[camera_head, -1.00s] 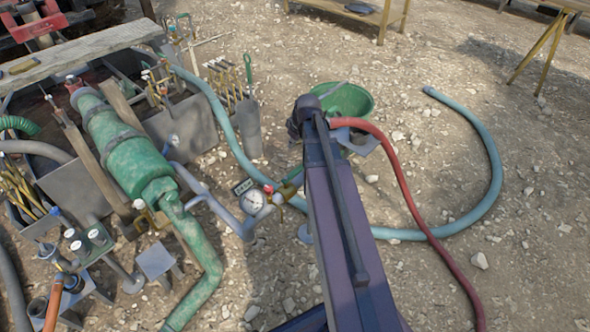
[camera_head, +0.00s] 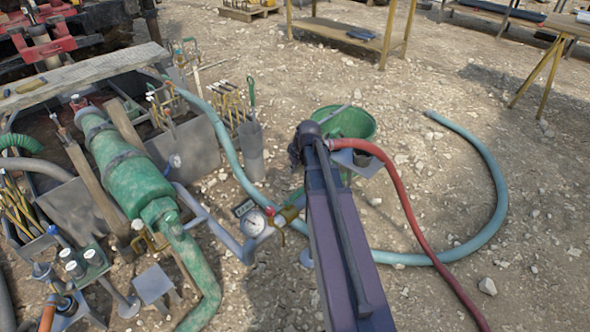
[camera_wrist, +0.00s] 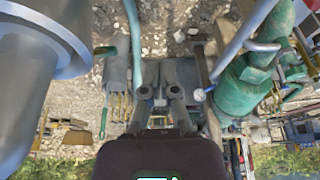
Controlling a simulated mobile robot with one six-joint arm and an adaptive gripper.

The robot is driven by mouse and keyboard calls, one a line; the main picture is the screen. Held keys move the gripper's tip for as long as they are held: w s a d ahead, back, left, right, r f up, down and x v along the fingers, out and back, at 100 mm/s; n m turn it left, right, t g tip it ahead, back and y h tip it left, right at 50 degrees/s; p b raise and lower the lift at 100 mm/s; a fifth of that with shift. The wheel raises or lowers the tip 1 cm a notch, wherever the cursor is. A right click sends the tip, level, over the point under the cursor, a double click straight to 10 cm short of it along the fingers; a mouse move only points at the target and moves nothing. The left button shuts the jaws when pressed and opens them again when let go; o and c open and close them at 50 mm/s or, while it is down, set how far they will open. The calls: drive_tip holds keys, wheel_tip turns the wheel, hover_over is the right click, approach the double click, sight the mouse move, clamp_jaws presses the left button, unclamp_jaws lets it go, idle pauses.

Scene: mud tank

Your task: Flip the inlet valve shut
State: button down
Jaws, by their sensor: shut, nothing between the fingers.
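A pressure gauge (camera_head: 253,222) sits on the grey pipe left of my arm in the head view. Beside it are a small red part (camera_head: 270,211) and a brass fitting (camera_head: 291,213), partly hidden by my arm. I cannot tell surely which part is the inlet valve or how its lever stands. My gripper (camera_wrist: 160,98) shows in the middle of the wrist view, shut and empty. In the head view the gripper is hidden behind my arm. I see no contact between the fingers and any valve.
A green pump body (camera_head: 135,178) stands left, with a grey tank (camera_head: 188,152) behind it. A green bucket (camera_head: 349,122) stands beyond my arm. A red hose (camera_head: 420,232) and a blue hose (camera_head: 495,165) lie at right. Open gravel lies further right.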

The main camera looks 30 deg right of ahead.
sight(296, 195)
drive_tip(key=shift+s+d+f+b, duration=0.1)
drive_tip(key=shift+s+f+b, duration=0.15)
drive_tip(key=shift+f+b, duration=0.9)
drive_tip(key=shift+s+d+f+b, duration=0.1)
drive_tip(key=shift+s+f+b, duration=0.15)
drive_tip(key=shift+f+b, duration=0.9)
drive_tip(key=shift+s+d+f+b, duration=0.1)
drive_tip(key=shift+s+f+b, duration=0.15)
drive_tip(key=shift+f+b, duration=0.9)
drive_tip(key=shift+s+d+f, duration=0.1)
drive_tip(key=shift+d+f, duration=0.05)
drive_tip(key=shift+d, duration=0.05)
